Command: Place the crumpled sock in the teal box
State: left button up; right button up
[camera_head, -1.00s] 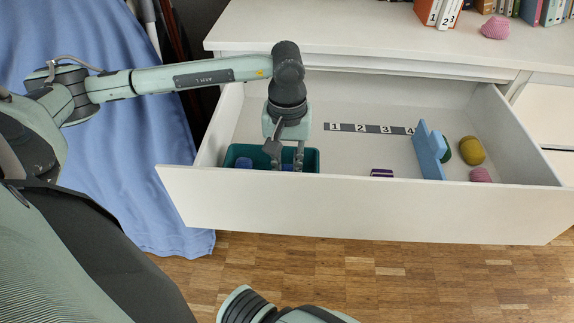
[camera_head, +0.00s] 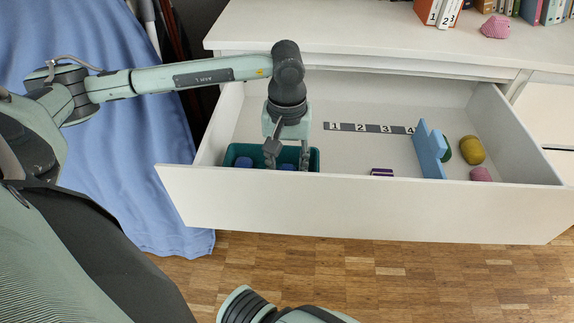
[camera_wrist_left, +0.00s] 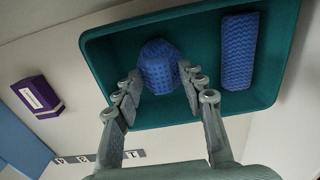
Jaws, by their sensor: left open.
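The teal box (camera_head: 314,158) stands in the left front of the open drawer; its inside shows in the left wrist view (camera_wrist_left: 110,64). A blue crumpled sock (camera_wrist_left: 159,66) lies in the box, partly showing in the head view (camera_head: 287,167). A flatter blue ribbed item (camera_wrist_left: 238,50) lies beside it in the box, at the left in the head view (camera_head: 243,162). My left gripper (camera_head: 288,158) points down at the box. Its fingers (camera_wrist_left: 160,78) are open, one on either side of the sock's near edge; I cannot tell whether they touch it. My right gripper is out of view.
The drawer front (camera_head: 370,205) rises before the box. A blue divider (camera_head: 430,152) separates off yellow (camera_head: 471,150), green and pink (camera_head: 480,175) items. A purple box (camera_wrist_left: 38,97) lies in the clear middle. A pink lump (camera_head: 495,27) and books stand on the dresser top.

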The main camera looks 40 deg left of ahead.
aim_at(287, 171)
pick_arm(q)
jog(key=shift+r, duration=0.1)
notch_tip(287, 171, up, 12)
jog(key=shift+p, duration=0.3)
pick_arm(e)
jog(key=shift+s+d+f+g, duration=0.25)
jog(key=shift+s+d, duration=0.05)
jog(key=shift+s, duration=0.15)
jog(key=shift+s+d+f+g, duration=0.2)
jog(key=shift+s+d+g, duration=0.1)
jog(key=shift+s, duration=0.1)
